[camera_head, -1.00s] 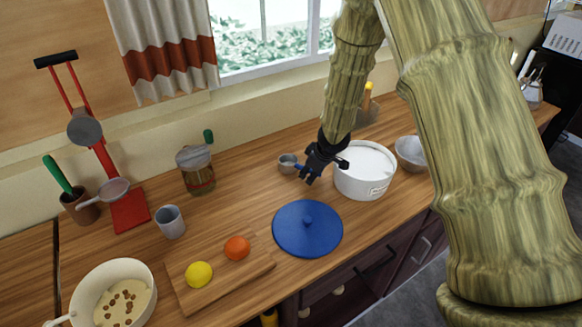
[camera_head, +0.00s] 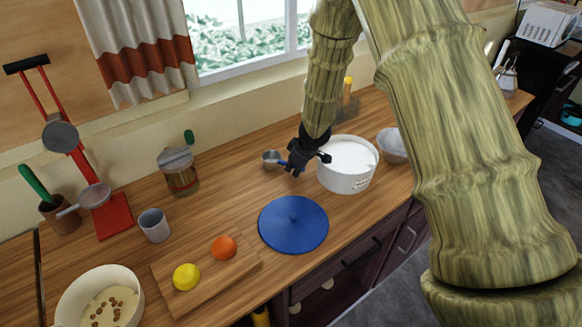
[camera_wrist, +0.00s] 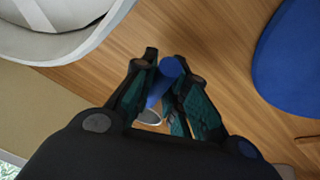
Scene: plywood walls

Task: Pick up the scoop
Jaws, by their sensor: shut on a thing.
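The scoop has a small grey metal cup (camera_head: 270,158) and a blue handle. In the head view it is at the back middle of the wooden counter, left of the white pot. My gripper (camera_head: 297,163) is beside it, on its handle side. In the wrist view the blue handle (camera_wrist: 168,70) lies between my two fingers (camera_wrist: 166,82), which are shut on it. Part of the grey cup (camera_wrist: 150,117) shows between the fingers. My fingers hide part of the handle. I cannot tell whether the scoop touches the counter.
The white pot (camera_head: 346,182) stands close on the right, with a grey bowl (camera_head: 392,146) beyond it. A blue lid (camera_head: 293,224) lies in front. A glass jar (camera_head: 180,180), grey cup (camera_head: 154,225) and cutting board (camera_head: 225,278) with fruit are left. Bare counter lies between jar and scoop.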

